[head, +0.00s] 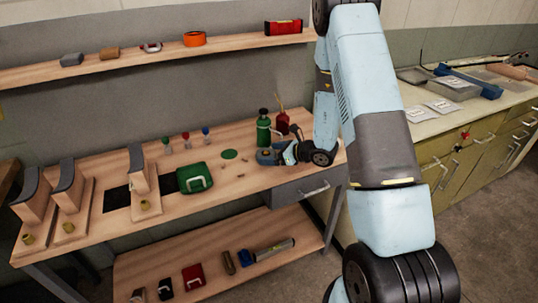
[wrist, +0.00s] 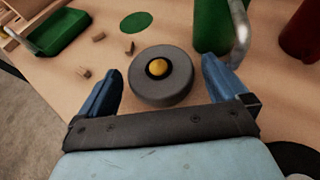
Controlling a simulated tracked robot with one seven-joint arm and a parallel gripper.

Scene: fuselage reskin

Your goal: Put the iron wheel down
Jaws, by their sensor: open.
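The iron wheel (wrist: 152,89) is a thick grey disc with a yellow centre. It lies flat on the wooden workbench (wrist: 75,120) in the wrist view. My gripper (wrist: 162,80) is open, with one blue finger on each side of the wheel. A gap shows between the left finger and the wheel; the right finger is close to its edge, and I cannot tell if it touches. In the head view my gripper (head: 272,156) is low at the bench's right part, and the wheel is mostly hidden there.
A green bottle (head: 263,128) and a red can (head: 282,122) stand just behind my gripper. A green case (head: 194,178) and a flat green disc (head: 229,154) lie to the left. Small tan pegs (wrist: 98,37) lie near the wheel. A shelf (head: 230,44) runs above.

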